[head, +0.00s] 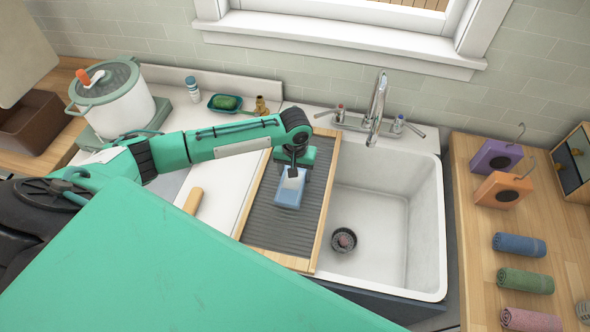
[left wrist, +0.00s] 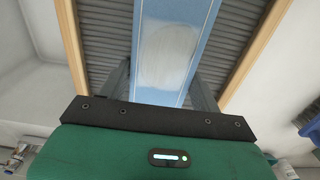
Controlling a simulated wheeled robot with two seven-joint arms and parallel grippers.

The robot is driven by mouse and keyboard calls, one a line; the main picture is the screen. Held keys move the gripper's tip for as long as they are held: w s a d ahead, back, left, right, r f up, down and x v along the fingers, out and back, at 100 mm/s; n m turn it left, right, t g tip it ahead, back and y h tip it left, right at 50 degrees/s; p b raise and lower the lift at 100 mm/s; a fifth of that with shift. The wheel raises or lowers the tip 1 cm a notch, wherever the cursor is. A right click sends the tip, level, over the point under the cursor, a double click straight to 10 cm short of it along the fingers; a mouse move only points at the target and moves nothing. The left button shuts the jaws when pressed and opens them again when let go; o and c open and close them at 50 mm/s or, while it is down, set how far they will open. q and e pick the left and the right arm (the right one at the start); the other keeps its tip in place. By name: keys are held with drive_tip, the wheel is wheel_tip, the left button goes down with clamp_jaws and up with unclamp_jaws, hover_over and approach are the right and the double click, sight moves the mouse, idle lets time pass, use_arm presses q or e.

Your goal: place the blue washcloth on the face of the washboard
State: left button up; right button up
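The blue washcloth (head: 289,190) lies folded and flat on the dark ridged face of the washboard (head: 268,222). In the left wrist view the washcloth (left wrist: 172,50) shows a whitish patch, with the grey ridges of the washboard (left wrist: 108,42) on both sides. My left gripper (head: 293,172) is right over the washcloth's far end. In the left wrist view the fingers of the left gripper (left wrist: 160,92) stand apart, one beside each edge of the cloth, and look open. Whether they touch it is hard to tell. My right gripper is not in view.
The washboard lies beside the white sink (head: 375,215); the faucet (head: 376,108) stands behind. A white pot (head: 115,98) and a green soap dish (head: 225,103) are at the left back. Rolled towels (head: 525,281) lie on the right wooden counter. A green panel covers the lower left.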

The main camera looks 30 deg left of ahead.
use_arm(q)
drive_tip(key=o, duration=0.4)
drive_tip(key=shift+o, duration=0.2)
drive_tip(key=shift+r, duration=0.1)
wheel_tip(320, 180, up, 12)
drive_tip(key=b, duration=0.2)
drive_tip(key=shift+b, duration=0.4)
